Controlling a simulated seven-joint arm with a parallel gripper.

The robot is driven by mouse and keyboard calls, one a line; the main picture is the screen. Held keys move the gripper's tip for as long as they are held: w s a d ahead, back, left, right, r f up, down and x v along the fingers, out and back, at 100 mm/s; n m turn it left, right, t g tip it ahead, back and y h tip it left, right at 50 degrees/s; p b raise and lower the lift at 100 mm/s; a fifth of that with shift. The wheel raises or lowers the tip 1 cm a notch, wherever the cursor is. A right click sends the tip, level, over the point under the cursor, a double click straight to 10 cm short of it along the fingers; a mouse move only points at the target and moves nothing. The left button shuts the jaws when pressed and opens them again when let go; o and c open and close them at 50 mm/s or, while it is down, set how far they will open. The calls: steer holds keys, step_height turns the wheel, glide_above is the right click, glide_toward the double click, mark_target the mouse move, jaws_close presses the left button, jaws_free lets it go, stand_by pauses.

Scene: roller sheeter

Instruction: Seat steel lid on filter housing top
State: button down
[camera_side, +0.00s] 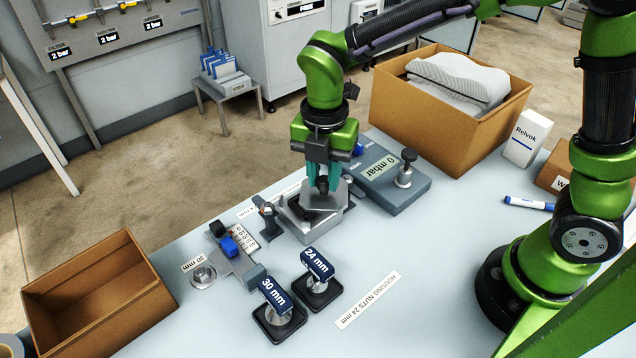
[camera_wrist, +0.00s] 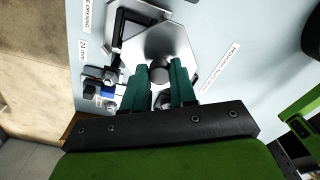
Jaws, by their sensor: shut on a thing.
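The steel lid (camera_side: 326,200) is a flat grey plate with cut corners and a dark round knob. It also shows in the wrist view (camera_wrist: 178,42). My gripper (camera_side: 322,188) points down with its teal fingers shut on the knob; the wrist view shows the fingers (camera_wrist: 162,85) on either side of it. The filter housing (camera_side: 305,236) is a square metal block on the table below the lid. Part of its dark top (camera_side: 296,208) shows at the lid's left, so the lid looks off-centre. I cannot tell whether lid and housing touch.
A grey gauge box (camera_side: 385,192) reading 0 mbar, with a dark-knobbed post, stands close behind right. Sockets marked 30 mm (camera_side: 275,296) and 24 mm (camera_side: 317,266) stand in front. A small clamp (camera_side: 267,212) is close left. Cardboard boxes stand farther off. The front table is mostly clear.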

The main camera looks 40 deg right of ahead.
steer(key=w+m, duration=0.1)
steer(key=m, duration=0.1)
steer(key=w+r+m, duration=0.1)
steer(key=m, duration=0.1)
steer(key=w+m, duration=0.2)
steer(key=shift+w+r, duration=0.1)
steer(key=shift+r, duration=0.2)
steer(key=shift+w+r+m, duration=0.15)
steer(key=shift+r+m, duration=0.05)
steer(key=shift+m, duration=1.2)
steer(key=shift+f, duration=2.5)
steer(key=shift+f, duration=1.05)
steer(key=shift+c, duration=2.2)
jaws_free()
steer(key=shift+r, duration=0.1)
